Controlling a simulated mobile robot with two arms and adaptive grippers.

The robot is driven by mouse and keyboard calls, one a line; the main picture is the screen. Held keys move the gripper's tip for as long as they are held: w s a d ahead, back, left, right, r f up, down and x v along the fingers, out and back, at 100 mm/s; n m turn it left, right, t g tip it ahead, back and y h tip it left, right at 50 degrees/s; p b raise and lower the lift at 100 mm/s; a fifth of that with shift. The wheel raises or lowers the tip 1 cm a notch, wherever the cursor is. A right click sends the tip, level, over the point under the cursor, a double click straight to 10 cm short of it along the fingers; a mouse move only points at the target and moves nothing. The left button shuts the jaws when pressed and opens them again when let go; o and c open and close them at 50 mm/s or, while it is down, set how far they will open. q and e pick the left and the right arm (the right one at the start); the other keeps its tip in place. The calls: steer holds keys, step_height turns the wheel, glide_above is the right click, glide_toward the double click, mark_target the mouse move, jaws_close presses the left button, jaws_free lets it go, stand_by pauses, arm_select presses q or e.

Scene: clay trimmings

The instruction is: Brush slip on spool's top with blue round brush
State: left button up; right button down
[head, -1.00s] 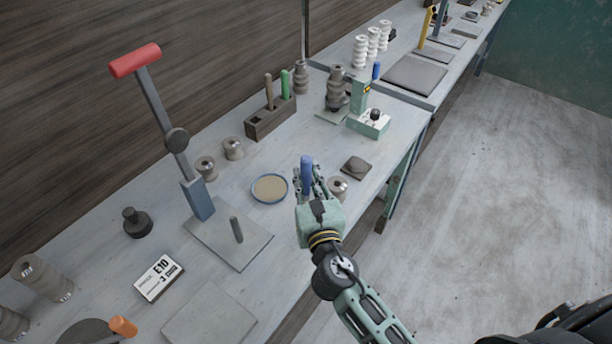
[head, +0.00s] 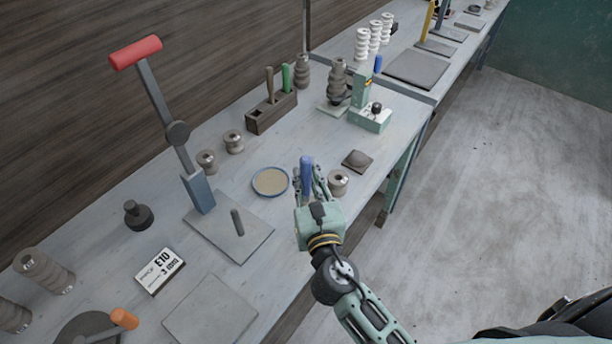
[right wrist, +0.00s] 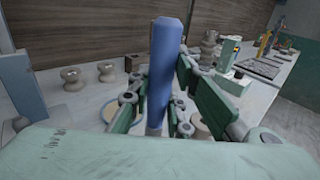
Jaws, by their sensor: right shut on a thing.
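My right gripper (head: 311,184) is shut on the blue round brush (head: 306,172), which stands roughly upright between the fingers. The brush's blue handle (right wrist: 163,75) fills the middle of the right wrist view; its lower end is hidden. A round blue-rimmed dish of beige slip (head: 270,182) lies just left of the gripper. A grey spool (head: 338,183) stands right beside the gripper on the right. Two more grey spools (head: 207,161) (head: 233,141) stand farther back on the left. My left gripper is not in view.
A lever press with a red handle (head: 136,53) stands on the left. A tool block (head: 270,112) and a small green device (head: 369,117) stand behind. The bench's front edge is close by.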

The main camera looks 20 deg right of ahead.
steer(key=shift+f+b, duration=0.3)
steer(key=shift+f, duration=0.05)
stand_by(0.5)
steer(key=shift+r, duration=0.15)
steer(key=shift+r+p, duration=0.25)
steer(key=shift+p, duration=0.25)
steer(key=shift+s+d, duration=0.1)
steer(key=shift+s+d, duration=0.6)
steer(key=shift+s, duration=0.15)
steer(key=shift+f+b, duration=0.3)
steer(key=shift+f, duration=0.1)
stand_by(0.4)
steer(key=shift+r, duration=0.15)
steer(key=shift+r+p, duration=0.25)
steer(key=shift+p, duration=0.25)
